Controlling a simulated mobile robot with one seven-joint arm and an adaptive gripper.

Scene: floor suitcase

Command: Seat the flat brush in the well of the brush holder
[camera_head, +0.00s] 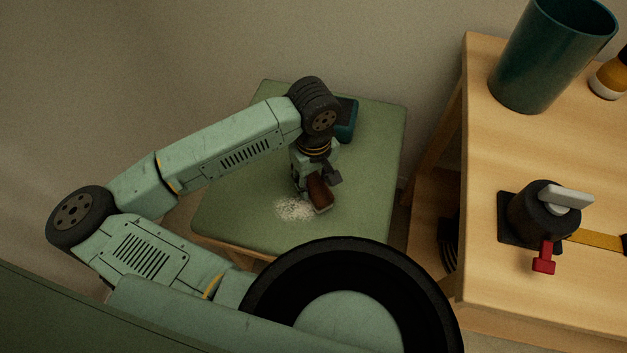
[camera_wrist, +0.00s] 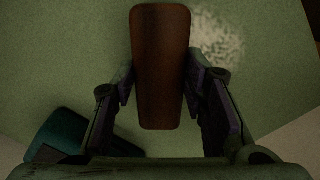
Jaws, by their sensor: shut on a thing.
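The flat brush (camera_head: 320,194) is a brown wooden block with rounded ends. It also shows upright in the middle of the wrist view (camera_wrist: 160,60). My gripper (camera_head: 316,181) is shut on its sides, with one finger on each side in the wrist view (camera_wrist: 158,85). The brush is low over the green stool top; whether it touches the surface I cannot tell. A dark teal box, which looks like the brush holder (camera_head: 347,119), sits on the stool behind my wrist, partly hidden. It shows at the lower left of the wrist view (camera_wrist: 62,128); its well is not clearly seen.
A patch of white powder (camera_head: 291,209) lies on the green stool top (camera_head: 370,170) beside the brush. A wooden table (camera_head: 480,140) at the right carries a teal bin (camera_head: 545,60), a black device with a grey lever (camera_head: 540,212) and a bottle (camera_head: 610,78). The stool's right side is clear.

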